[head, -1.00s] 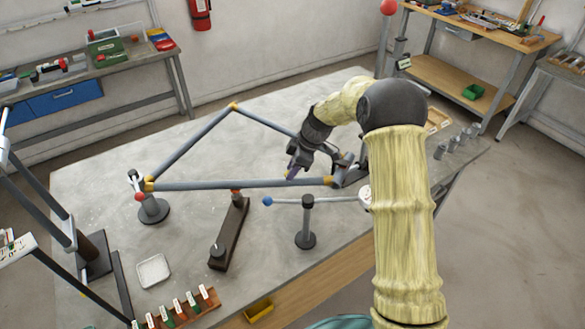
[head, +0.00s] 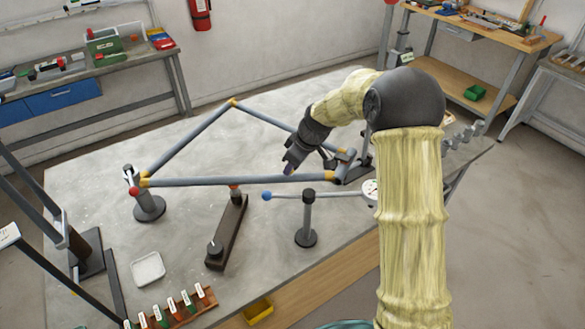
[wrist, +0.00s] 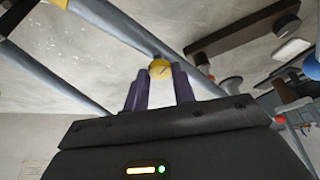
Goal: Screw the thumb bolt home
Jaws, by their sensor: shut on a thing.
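A grey tube frame (head: 240,181) with yellow collars lies in a jig on the table. My gripper (head: 288,170) is at its near tube, right of the middle. In the wrist view, the purple fingers of my gripper (wrist: 158,78) are shut on a small yellow round piece, which looks like the thumb bolt (wrist: 159,70). A grey tube (wrist: 115,27) passes just beyond the fingertips. The bolt's shank is hidden, so I cannot tell how deep it sits. In the head view the bolt is too small and covered to make out.
A post with a blue-tipped arm (head: 308,215) and a dial gauge (head: 371,190) stands in front of the frame. A dark bar (head: 229,232) lies to its left. A white tray (head: 148,268) and a rack of labelled tools (head: 175,310) are at the front left.

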